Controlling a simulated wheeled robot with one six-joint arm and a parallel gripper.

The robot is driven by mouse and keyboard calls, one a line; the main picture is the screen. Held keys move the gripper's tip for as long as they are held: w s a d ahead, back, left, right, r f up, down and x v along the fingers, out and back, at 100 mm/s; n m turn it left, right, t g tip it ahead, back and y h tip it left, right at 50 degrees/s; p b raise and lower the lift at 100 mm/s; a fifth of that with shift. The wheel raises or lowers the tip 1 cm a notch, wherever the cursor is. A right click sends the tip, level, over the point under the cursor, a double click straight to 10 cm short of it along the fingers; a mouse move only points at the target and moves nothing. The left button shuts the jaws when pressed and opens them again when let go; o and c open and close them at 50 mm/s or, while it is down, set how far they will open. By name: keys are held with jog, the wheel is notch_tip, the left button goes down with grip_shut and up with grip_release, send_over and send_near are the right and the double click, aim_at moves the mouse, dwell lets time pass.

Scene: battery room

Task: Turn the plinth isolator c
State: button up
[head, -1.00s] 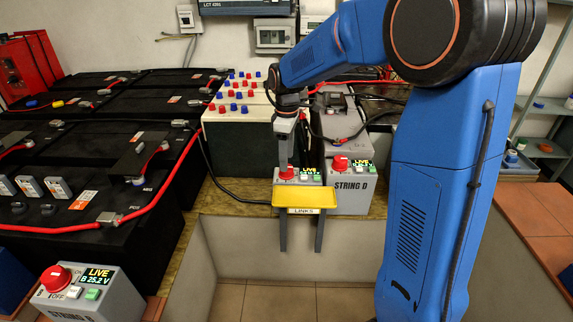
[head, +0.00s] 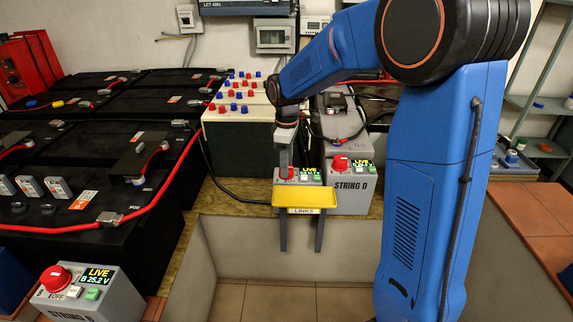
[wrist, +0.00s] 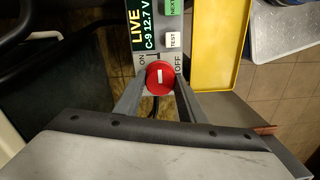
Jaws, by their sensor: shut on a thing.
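The plinth isolator C is a small grey box with a red round knob, and its casing shows in the wrist view (wrist: 151,60). Its screen reads LIVE and C-9 12.7 V. The red knob (wrist: 160,77) has a white mark that runs upright in the wrist view, between the ON and OFF labels. My gripper (wrist: 160,88) is shut on the knob, one finger on each side. In the head view my gripper (head: 287,168) reaches down onto the box behind the yellow tray and partly hides the knob.
The yellow LINKS tray (head: 303,198) stands close in front of the isolator. A similar STRING D box (head: 352,198) stands right beside it. Another red-knob box reading LIVE B 25.2 V (head: 95,293) is at lower left. Black batteries (head: 70,190) fill the left.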

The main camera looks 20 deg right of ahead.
jog(key=m, duration=0.4)
jog(key=shift+m, duration=0.3)
jog(key=m, duration=0.4)
jog(key=shift+m, duration=0.3)
jog(key=m, duration=0.4)
jog(key=shift+m, duration=0.3)
jog(key=shift+m+t, duration=0.3)
jog(key=shift+m, duration=1.8)
jog(key=o, duration=1)
jog(key=shift+o, duration=0.2)
notch_tip(320, 180, up, 18)
jog(key=shift+s+d+f, duration=0.2)
jog(key=shift+f, duration=0.05)
